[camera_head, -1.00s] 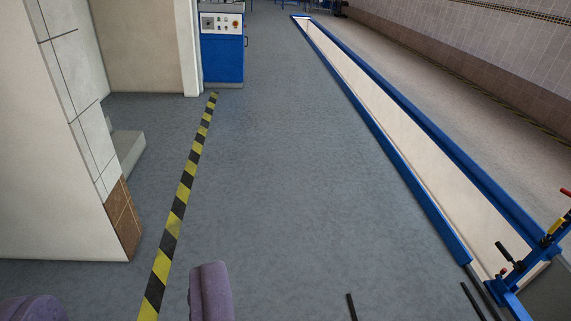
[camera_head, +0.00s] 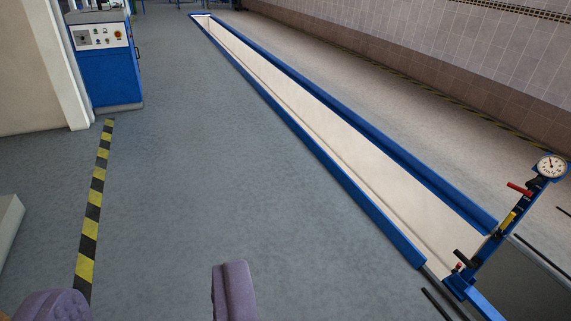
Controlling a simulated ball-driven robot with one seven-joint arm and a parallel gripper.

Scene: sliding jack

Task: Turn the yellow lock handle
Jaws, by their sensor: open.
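The yellow lock handle (camera_head: 507,223) is a small bar on the blue sliding jack (camera_head: 488,250) at the right of the view. A red-tipped lever (camera_head: 519,188) sits above it and a black-gripped lever (camera_head: 465,256) below it on the left. A round white gauge (camera_head: 551,166) tops the jack. My gripper (camera_head: 150,297) shows as two purple fingers at the bottom left, wide apart and empty. It is well away from the jack. The handle's exact angle is too small to tell.
A long blue-edged pit (camera_head: 330,130) runs from the jack to the back. A blue control cabinet (camera_head: 105,75) stands at the upper left, with a yellow-black floor stripe (camera_head: 92,215) before it. The grey floor (camera_head: 220,170) between stripe and pit is clear.

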